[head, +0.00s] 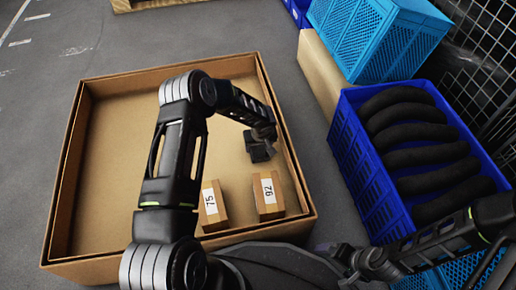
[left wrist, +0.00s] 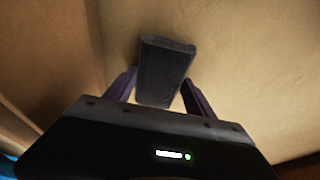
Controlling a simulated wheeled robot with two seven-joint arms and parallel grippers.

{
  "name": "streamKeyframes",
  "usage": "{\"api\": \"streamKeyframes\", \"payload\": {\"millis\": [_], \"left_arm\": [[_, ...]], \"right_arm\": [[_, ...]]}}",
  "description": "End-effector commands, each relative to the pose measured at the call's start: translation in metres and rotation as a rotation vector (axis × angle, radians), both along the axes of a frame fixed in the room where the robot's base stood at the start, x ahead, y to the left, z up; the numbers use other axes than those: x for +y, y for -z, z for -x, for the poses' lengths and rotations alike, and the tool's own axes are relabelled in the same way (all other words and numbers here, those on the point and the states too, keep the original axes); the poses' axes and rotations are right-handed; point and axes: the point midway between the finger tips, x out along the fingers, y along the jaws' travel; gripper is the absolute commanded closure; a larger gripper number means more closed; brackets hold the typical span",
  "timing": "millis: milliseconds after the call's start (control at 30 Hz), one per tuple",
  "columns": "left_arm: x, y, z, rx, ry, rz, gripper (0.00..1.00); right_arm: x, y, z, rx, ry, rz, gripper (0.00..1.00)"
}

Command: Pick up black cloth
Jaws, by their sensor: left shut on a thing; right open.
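My left gripper (head: 262,146) is over the right part of a large open cardboard box (head: 75,160). It is shut on a small dark thing, seen in the left wrist view as a dark grey, flat, block-like piece that I take for the black cloth (left wrist: 165,70). It sits between the two fingers (left wrist: 160,95), with the cardboard behind it. In the head view the cloth is hard to tell from the dark gripper. My right gripper (head: 362,262) is open at the lower right, in front of the blue crate, with nothing visible in it.
Two small cartons, marked 75 (head: 212,207) and 92 (head: 268,196), stand inside the box near its front right. A blue crate (head: 362,170) holding several black rolls (head: 425,157) stands at the right. A light-blue crate (head: 375,38) is behind it. The box's left part is bare.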

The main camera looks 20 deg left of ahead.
Motion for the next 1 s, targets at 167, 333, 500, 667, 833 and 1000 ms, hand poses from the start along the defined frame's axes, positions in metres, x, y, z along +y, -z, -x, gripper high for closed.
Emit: {"api": "streamKeyframes", "payload": {"millis": [167,333,500,667,833,1000], "left_arm": [[0.000,0.000,0.000,0.000,0.000,0.000,0.76],[0.000,-0.005,0.000,-0.001,0.001,-0.001,0.76],[0.000,-0.027,-0.001,-0.003,0.001,-0.001,0.76],[0.000,-0.060,-0.001,-0.002,0.001,-0.001,0.76],[0.000,-0.089,-0.001,-0.002,0.000,-0.001,0.76],[0.000,-0.100,0.000,-0.001,0.001,-0.001,0.76]], "right_arm": [[0.000,0.000,0.000,0.000,0.000,0.000,0.01],[0.000,-0.002,0.000,0.000,0.000,0.000,0.01],[0.000,-0.012,0.001,0.001,-0.001,0.002,0.01],[0.001,-0.024,0.004,0.003,-0.003,0.004,0.01],[0.002,-0.034,0.006,0.005,-0.005,0.006,0.01],[0.001,-0.037,0.007,0.006,-0.006,0.005,0.01]]}}
